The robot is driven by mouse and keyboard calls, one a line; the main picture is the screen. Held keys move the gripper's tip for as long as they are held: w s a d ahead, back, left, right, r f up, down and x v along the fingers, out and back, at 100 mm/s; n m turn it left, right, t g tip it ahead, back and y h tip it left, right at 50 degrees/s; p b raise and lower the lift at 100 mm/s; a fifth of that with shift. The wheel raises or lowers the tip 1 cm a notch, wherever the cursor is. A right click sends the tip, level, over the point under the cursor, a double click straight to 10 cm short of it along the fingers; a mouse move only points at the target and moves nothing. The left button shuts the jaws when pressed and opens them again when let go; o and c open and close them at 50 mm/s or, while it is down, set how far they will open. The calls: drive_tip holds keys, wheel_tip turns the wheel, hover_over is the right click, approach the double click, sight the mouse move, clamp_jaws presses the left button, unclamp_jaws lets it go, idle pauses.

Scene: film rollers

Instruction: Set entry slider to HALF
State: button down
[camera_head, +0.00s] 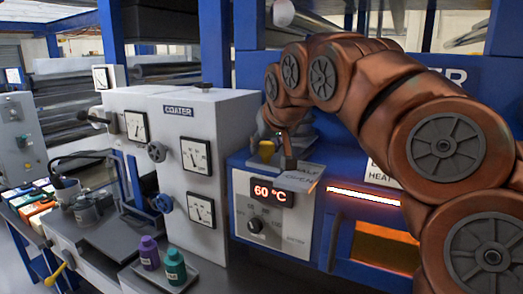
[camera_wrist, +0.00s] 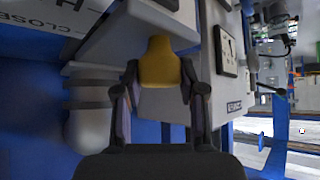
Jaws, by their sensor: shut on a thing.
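A yellow knob (camera_head: 266,150) sits at the top of the blue heater unit, beside the white coater cabinet. I take it as the entry slider's handle. In the wrist view the yellow knob (camera_wrist: 160,62) stands between the two fingers of my gripper (camera_wrist: 159,82), which is shut on it. In the head view my gripper (camera_head: 284,150) reaches down at the knob and partly hides it. Lettering near the slider (camera_head: 300,170) is partly covered; the wrist view shows "CLOSE" and part of an "H" at its upper left. The slider's exact position cannot be read.
Below is a control panel (camera_head: 268,222) with a red "60 °C" display (camera_head: 271,193) and a dial. The coater cabinet (camera_head: 180,110) with gauges stands close on the left. A tray (camera_head: 165,276) holds purple and green bottles. A glowing heater slot (camera_head: 364,195) is at right.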

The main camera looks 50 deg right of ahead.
drive_tip(key=shift+a, duration=0.25)
drive_tip(key=c, duration=0.7)
unclamp_jaws()
drive_tip(key=shift+o, duration=0.2)
drive_tip(key=v, duration=1.2)
drive_tip(key=shift+d, duration=0.1)
